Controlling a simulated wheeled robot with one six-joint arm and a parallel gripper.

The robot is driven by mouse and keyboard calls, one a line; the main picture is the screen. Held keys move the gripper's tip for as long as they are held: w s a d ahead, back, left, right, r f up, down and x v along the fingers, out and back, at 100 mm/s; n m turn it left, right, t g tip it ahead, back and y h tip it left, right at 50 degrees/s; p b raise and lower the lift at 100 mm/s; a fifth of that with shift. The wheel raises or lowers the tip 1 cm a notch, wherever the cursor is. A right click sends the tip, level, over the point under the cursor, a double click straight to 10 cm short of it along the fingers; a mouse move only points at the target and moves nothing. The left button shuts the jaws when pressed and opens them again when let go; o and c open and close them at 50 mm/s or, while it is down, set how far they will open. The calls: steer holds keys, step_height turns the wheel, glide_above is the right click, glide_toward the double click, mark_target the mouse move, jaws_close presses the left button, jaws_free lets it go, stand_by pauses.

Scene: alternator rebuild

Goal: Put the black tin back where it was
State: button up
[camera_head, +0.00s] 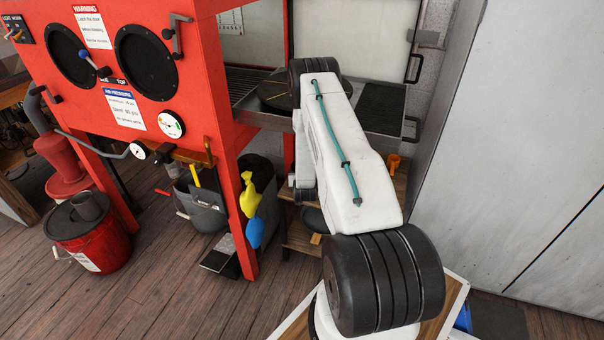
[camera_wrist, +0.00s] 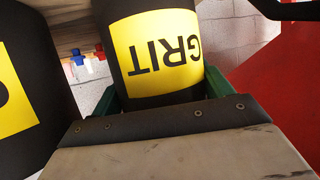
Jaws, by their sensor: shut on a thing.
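A black tin (camera_wrist: 160,45) with a yellow GRIT label fills the upper middle of the wrist view. The lettering is upside down in that picture. My gripper (camera_wrist: 162,88) is shut on this tin, with a green finger at each side of it. A second black tin (camera_wrist: 40,140) with a yellow label stands close on the left in the wrist view, partly cut off by the edge. In the head view my white arm reaches toward the red cabinet and hides my gripper and the held tin. I cannot tell what is under the held tin.
A red cabinet (camera_head: 215,85) with round ports stands at left. A wooden shelf (camera_head: 300,235) is low behind my arm. A grey panel (camera_head: 520,130) closes the right.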

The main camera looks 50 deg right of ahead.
steer(key=o, duration=1.8)
